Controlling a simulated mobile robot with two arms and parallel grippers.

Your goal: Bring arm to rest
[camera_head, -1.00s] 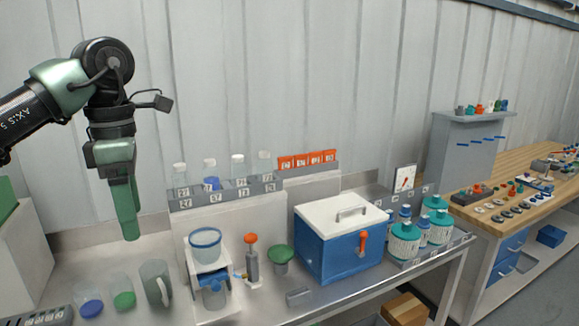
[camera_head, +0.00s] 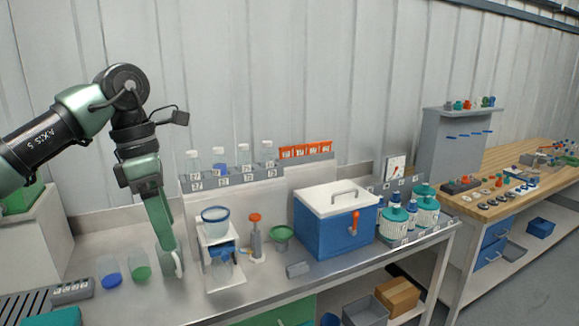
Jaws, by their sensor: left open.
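My left arm comes in from the left, and its gripper (camera_head: 166,240) points down over the steel bench (camera_head: 330,272). The green fingers are in front of the grey mug (camera_head: 172,262) and hide part of it. I cannot tell whether they touch it. The two fingers overlap in this view; nothing shows held between them. My right gripper is not in view.
Cups with blue (camera_head: 112,280) and green (camera_head: 141,272) bottoms stand left of the mug. A white stand (camera_head: 220,272) stands close on its right. A blue box with a white lid (camera_head: 335,220) is farther right. Labelled bottles (camera_head: 219,160) line a shelf behind.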

